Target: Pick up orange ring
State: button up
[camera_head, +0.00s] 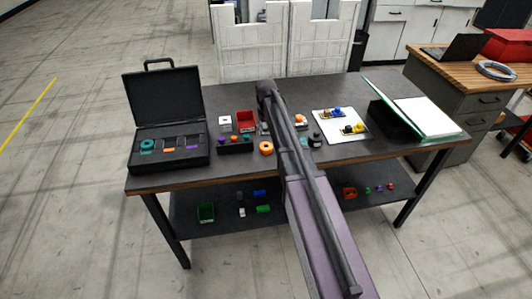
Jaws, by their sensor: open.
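An orange ring (266,148) lies on the dark tabletop (237,172), just left of my arm and right of a dark tray holding small parts. Its hole looks dark, and the whole ring seems uncovered. My arm reaches over the table from the lower right and its far end bends down behind the table's middle. My gripper is hidden behind the arm, so its place relative to the ring does not show. Another orange piece (300,119) is right of the arm; its shape is too small to tell.
An open black case (190,163) with colored parts stands at left. A red bin (246,121), a white block (225,123) and a parts tray (235,147) are near the ring.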

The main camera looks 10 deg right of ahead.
aim_at(266, 146)
jog(key=shift+f+b, duration=1.9)
jog(key=shift+f, duration=0.25)
jog(key=shift+f, duration=0.15)
jog(key=shift+w+f+b, duration=0.1)
jog(key=shift+f+b, duration=2.35)
jog(key=shift+b, duration=0.15)
jog(key=shift+a, duration=0.1)
jog(key=c, duration=0.9)
jog(key=shift+r, duration=0.15)
